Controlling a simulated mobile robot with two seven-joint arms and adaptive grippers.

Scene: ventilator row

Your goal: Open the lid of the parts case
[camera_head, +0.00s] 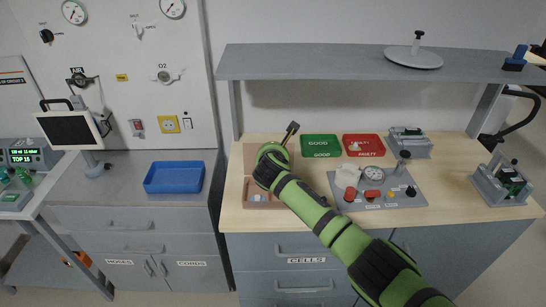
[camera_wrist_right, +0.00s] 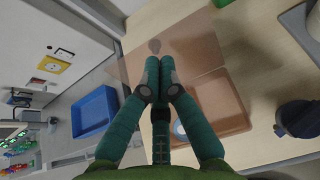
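The parts case (camera_head: 249,201) is a brown tray at the left end of the wooden bench, partly covered by my right arm. In the right wrist view its open base (camera_wrist_right: 238,122) shows a raised rim and a pale bluish item inside. A translucent brownish panel, seemingly its lid (camera_wrist_right: 190,48), lies beyond the base, apart from the base's opening; its exact angle is unclear. My right gripper (camera_wrist_right: 159,62) has its teal fingertips together over the panel's near part. I see nothing held between them; contact with the panel is unclear. My left gripper is not in view.
A blue tray (camera_head: 174,178) sits on the lower grey cabinet to the left. Green (camera_head: 321,146) and red (camera_head: 363,145) trays lie behind a grey panel with a gauge and knobs (camera_head: 376,186). A grey shelf (camera_head: 350,66) overhangs the bench's back.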

